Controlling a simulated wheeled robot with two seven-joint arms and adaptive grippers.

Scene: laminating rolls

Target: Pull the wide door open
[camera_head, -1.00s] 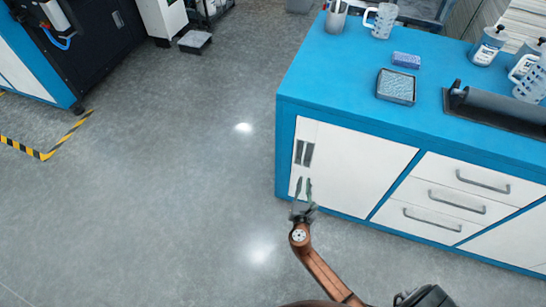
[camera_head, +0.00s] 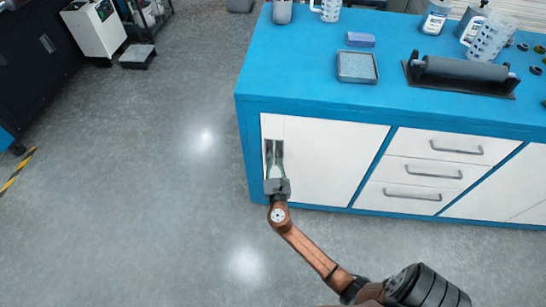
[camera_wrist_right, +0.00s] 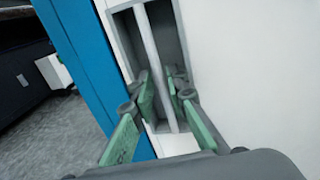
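The wide white door (camera_head: 330,160) is at the left end of the blue bench front and looks shut. Its recessed handle (camera_head: 268,149) is near the door's left edge, partly hidden by my right gripper (camera_head: 274,150). In the right wrist view, the handle's upright pale bar (camera_wrist_right: 152,50) stands inside a grey recess. The green-padded fingers of my right gripper (camera_wrist_right: 158,88) reach into the recess, one on each side of the bar. They are apart, with gaps showing beside the bar. My left gripper is not in view.
Drawers (camera_head: 420,170) with grey handles sit right of the door. The blue benchtop (camera_head: 300,75) holds a grey tray (camera_head: 357,67), a blue sponge (camera_head: 360,40), a roller (camera_head: 460,70) and mugs. The grey floor (camera_head: 130,200) left of the bench is clear.

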